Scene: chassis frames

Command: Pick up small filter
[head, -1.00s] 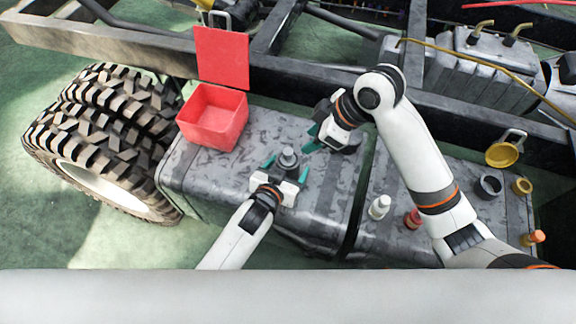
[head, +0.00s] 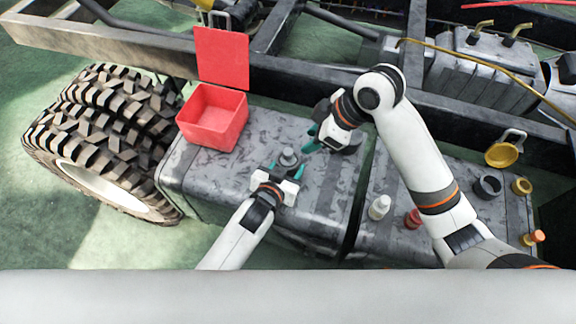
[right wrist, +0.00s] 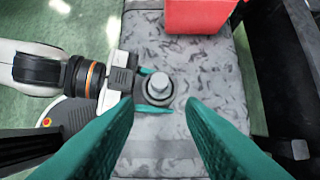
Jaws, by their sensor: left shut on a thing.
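The small filter, a grey stubby cylinder with a wider base (head: 288,157), stands upright on the grey mottled tank top. It also shows in the right wrist view (right wrist: 157,86). My left gripper (head: 286,168) is shut on the filter from the near side, its teal fingers either side of the base. My right gripper (head: 309,140) is open and empty, just beyond and to the right of the filter. In the right wrist view its two teal fingers (right wrist: 166,112) are wide apart, with the filter seen between and beyond them.
An open red box (head: 212,118) with its lid up stands at the tank's back left. A white bottle (head: 379,207), a red bottle (head: 413,218), a dark ring (head: 488,187) and yellow parts lie on the right tank. A dark frame rail runs behind.

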